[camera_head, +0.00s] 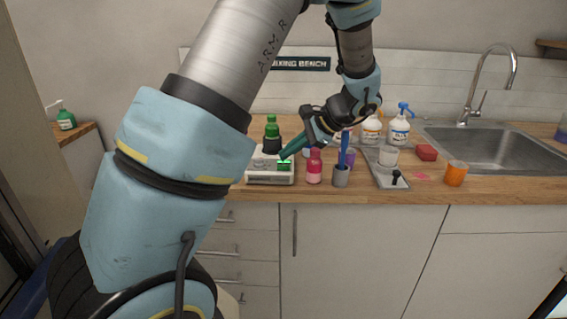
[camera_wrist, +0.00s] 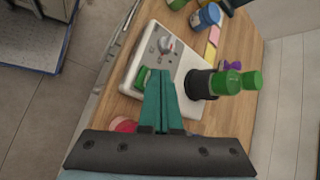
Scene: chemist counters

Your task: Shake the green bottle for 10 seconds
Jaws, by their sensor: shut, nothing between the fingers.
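The green bottle (camera_head: 272,129) stands upright in a black holder (camera_head: 271,145) on a white machine (camera_head: 270,178) on the counter. In the wrist view the green bottle (camera_wrist: 226,82) sticks out of the black holder (camera_wrist: 198,84), to the right of my fingers. My gripper (camera_head: 283,156) is shut and empty, with its teal fingers together. Its tips (camera_wrist: 158,72) are over the machine's front part, close beside a green button (camera_wrist: 143,76). I cannot tell whether they touch it. The machine also shows a knob (camera_wrist: 166,44) in the wrist view.
A pink bottle (camera_head: 314,168) and a grey cup (camera_head: 341,177) with blue items stand right of the machine. Further right are a grey tray (camera_head: 388,181), white pump bottles (camera_head: 398,130), an orange cup (camera_head: 456,174) and a sink (camera_head: 480,146). The counter's front edge is close.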

